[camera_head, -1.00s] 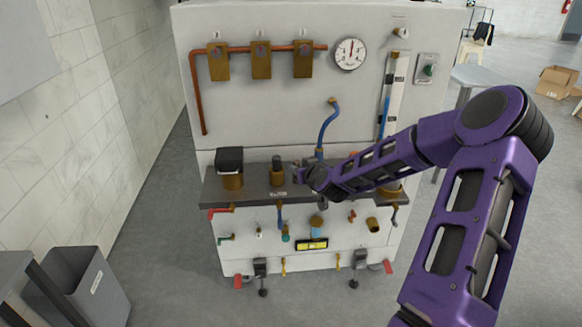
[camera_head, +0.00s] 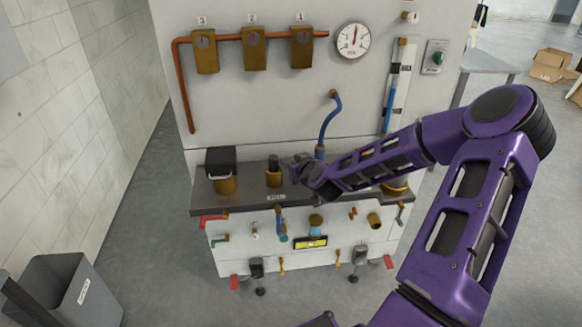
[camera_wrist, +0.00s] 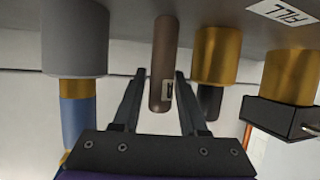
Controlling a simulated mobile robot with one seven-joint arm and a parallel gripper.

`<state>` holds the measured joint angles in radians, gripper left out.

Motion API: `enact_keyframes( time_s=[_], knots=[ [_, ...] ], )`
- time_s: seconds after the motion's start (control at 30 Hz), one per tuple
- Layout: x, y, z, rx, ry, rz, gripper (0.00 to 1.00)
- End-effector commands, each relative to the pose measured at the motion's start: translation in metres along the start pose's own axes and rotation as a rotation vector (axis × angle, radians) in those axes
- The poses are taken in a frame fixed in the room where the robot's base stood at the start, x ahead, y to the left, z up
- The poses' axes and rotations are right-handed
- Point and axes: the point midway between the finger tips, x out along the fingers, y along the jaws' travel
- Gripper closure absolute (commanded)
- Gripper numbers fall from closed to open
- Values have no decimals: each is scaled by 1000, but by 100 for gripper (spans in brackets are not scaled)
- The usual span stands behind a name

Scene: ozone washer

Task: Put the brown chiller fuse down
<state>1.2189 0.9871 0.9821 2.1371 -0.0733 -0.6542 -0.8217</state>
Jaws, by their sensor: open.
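The brown chiller fuse (camera_wrist: 162,62) is a slim brown cylinder with a small pale label. In the wrist view, which looks upside down, it appears to stand on the dark shelf (camera_wrist: 200,12). My gripper (camera_wrist: 154,77) is open, with one dark finger on each side of the fuse. I cannot tell whether either finger touches it. In the head view my gripper (camera_head: 299,168) is over the console's dark shelf (camera_head: 205,200), just right of a brass cylinder with a dark top (camera_head: 273,178). The fuse is not clear there.
In the wrist view a grey cylinder (camera_wrist: 75,40) on a blue hose stands left of the fuse, and a brass cylinder (camera_wrist: 216,55) stands close on the right. A brass part with a black box (camera_head: 221,160) sits at the shelf's left. A blue hose (camera_head: 328,118) rises behind my gripper.

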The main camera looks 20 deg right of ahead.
Motion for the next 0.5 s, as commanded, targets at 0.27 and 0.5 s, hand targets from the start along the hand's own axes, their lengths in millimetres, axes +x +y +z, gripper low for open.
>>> enact_keyframes(
  time_s=[0.27,0.5],
  knots=[
    [-1,0,2,0,0,1,58],
    [-1,0,2,1,0,1,90]
  ],
)
